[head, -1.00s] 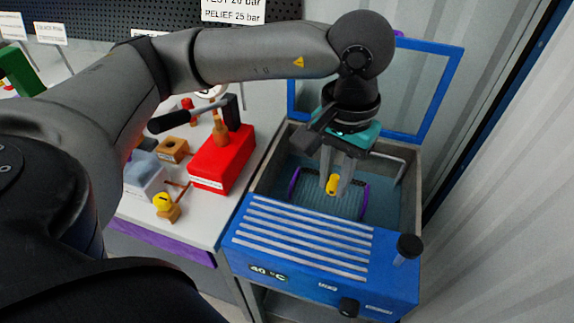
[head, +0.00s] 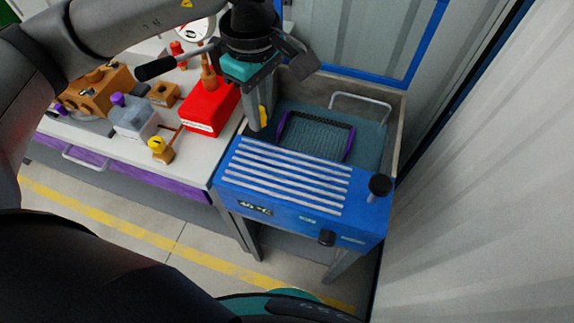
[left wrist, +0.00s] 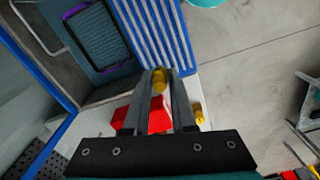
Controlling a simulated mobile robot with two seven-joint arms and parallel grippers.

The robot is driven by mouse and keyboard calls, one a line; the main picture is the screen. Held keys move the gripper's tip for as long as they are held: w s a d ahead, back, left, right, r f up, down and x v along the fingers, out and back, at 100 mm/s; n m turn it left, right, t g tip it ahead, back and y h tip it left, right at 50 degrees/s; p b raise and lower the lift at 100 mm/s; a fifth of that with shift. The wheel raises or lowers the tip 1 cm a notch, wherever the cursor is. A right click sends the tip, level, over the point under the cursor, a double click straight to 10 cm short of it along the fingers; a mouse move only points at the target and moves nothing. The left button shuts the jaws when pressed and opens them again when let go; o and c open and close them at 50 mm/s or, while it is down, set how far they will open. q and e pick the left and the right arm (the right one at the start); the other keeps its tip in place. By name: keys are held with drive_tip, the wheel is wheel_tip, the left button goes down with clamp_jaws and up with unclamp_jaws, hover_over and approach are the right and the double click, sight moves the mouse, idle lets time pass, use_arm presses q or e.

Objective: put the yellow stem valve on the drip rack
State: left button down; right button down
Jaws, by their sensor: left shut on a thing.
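My left gripper (head: 259,122) is shut on a small yellow stem valve (head: 263,115) and holds it above the left edge of the blue washer tank. The valve also shows between the two fingertips in the left wrist view (left wrist: 159,78), partly hidden by them. The slatted blue top with pale bars (head: 290,178) at the front of the tank looks like the drip rack. It is bare, and the gripper is near its back left corner. In the left wrist view the slats (left wrist: 160,30) lie just beyond the fingertips. My right gripper is not in view.
A dark mesh basket with purple handles (head: 315,136) sits in the tank. On the bench at left are a red block (head: 208,110), a grey block (head: 133,118) and another yellow-topped part (head: 157,144).

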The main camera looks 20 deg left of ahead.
sight(274, 170)
use_arm(q)
drive_tip(key=n, duration=0.2)
drive_tip(key=r+n+p, duration=0.1)
drive_tip(key=n, duration=0.1)
drive_tip(key=shift+d+r, duration=0.1)
drive_tip(key=shift+d, duration=0.1)
drive_tip(key=n, duration=0.2)
drive_tip(key=n+p, duration=0.1)
drive_tip(key=shift+w+d+r+n, duration=0.1)
drive_tip(key=shift+r+n, duration=0.3)
drive_tip(key=n, duration=0.2)
drive_tip(key=n+p, duration=0.1)
drive_tip(key=shift+d+r+n, duration=0.1)
drive_tip(key=shift+r+n, duration=0.3)
drive_tip(key=n, duration=0.1)
drive_tip(key=n+p, duration=0.1)
drive_tip(key=n, duration=0.1)
drive_tip(key=shift+d+r+n, duration=0.1)
drive_tip(key=shift+r+n, duration=0.2)
drive_tip(key=shift+r, duration=0.05)
drive_tip(key=f+n, duration=0.5)
drive_tip(key=f+n+p, duration=0.1)
drive_tip(key=f+n, duration=0.4)
drive_tip(key=f, duration=0.1)
drive_tip(key=f+n, duration=0.5)
drive_tip(key=f, duration=0.1)
drive_tip(key=shift+d+f, duration=0.25)
